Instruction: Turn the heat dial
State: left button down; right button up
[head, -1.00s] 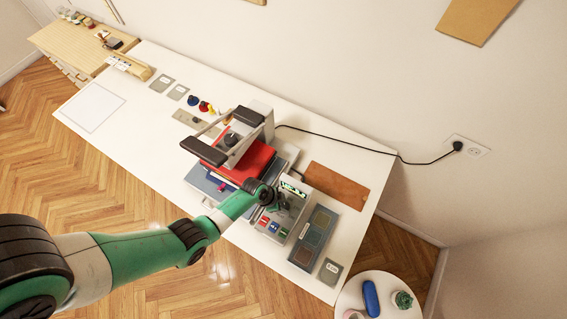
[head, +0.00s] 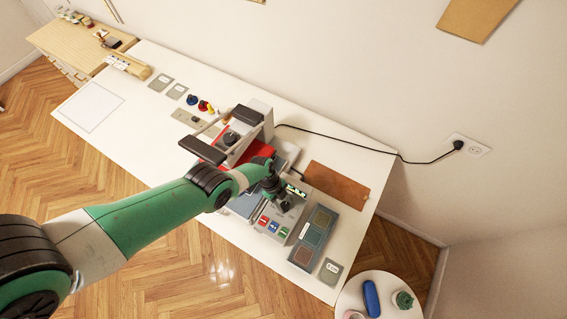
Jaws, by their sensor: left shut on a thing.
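A heat press (head: 250,118) with black handles and a red platen stands on the white table. Its grey control box (head: 297,215) sits at the press's right, with a lit green display (head: 295,191) and red, blue and green buttons (head: 273,226) on the sloped face. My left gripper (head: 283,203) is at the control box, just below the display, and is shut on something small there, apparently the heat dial. The gripper hides the dial itself, so its setting cannot be seen. My right gripper is not in view.
A grey-blue tray with colored squares (head: 314,238) lies right of the control box. A brown leather sheet (head: 337,186) lies behind it. A black cord runs to the wall socket (head: 468,147). The table's left part (head: 150,120) has clear room.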

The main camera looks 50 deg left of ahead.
pick_arm(q)
jog(key=shift+a+m, duration=0.1)
jog(key=shift+m, duration=0.3)
jog(key=shift+c, duration=1.8)
grip_release()
